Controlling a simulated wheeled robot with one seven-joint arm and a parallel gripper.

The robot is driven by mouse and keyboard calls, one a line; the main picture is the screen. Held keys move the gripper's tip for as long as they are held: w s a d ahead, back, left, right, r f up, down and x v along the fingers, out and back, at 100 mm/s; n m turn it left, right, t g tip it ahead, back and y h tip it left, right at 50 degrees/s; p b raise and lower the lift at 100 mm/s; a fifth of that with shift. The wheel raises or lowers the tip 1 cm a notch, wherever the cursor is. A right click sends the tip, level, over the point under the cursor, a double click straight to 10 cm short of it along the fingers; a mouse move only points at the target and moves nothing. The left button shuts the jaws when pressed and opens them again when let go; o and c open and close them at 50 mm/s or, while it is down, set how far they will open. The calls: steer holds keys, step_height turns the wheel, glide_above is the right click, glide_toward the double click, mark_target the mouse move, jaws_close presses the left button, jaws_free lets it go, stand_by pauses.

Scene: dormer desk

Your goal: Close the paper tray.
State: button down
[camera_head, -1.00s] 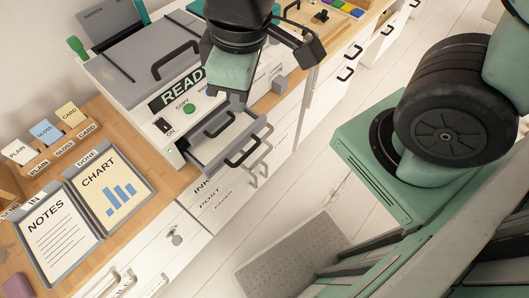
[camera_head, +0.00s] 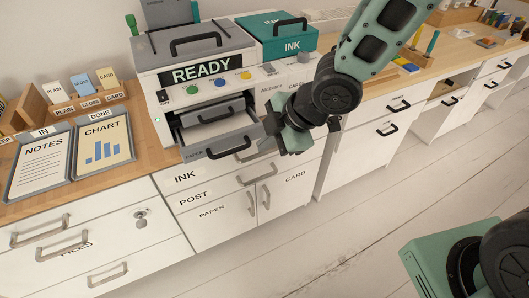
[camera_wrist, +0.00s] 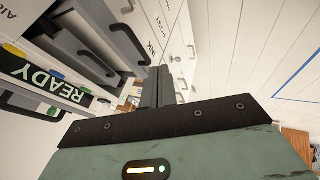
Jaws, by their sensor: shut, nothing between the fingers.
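The printer (camera_head: 195,50) stands on the desk with its READY panel facing me. Low in its front, the grey paper tray (camera_head: 222,146) is pulled out, with a dark handle on its front and white sheet inside. A second grey tray front with a handle (camera_head: 212,116) sits above it. My gripper (camera_head: 268,134) is just right of the paper tray's front corner; whether it touches cannot be told. In the wrist view my gripper's dark fingers (camera_wrist: 156,86) are together and empty, with the grey tray fronts (camera_wrist: 92,38) to their left.
White cabinet drawers with bar handles (camera_head: 245,178) lie below the desk top. A teal INK box (camera_head: 277,40) is right of the printer's lid. NOTES and CHART trays (camera_head: 100,145) lie at left. The floor (camera_head: 350,210) in front is clear.

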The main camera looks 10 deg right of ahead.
mark_target(241, 149)
steer(key=w+a+f+b, duration=0.1)
steer(key=w+a+f, duration=0.4)
steer(key=f, duration=0.3)
steer(key=shift+w, duration=0.75)
steer(key=shift+w+a, duration=0.1)
steer(key=shift+a, duration=0.05)
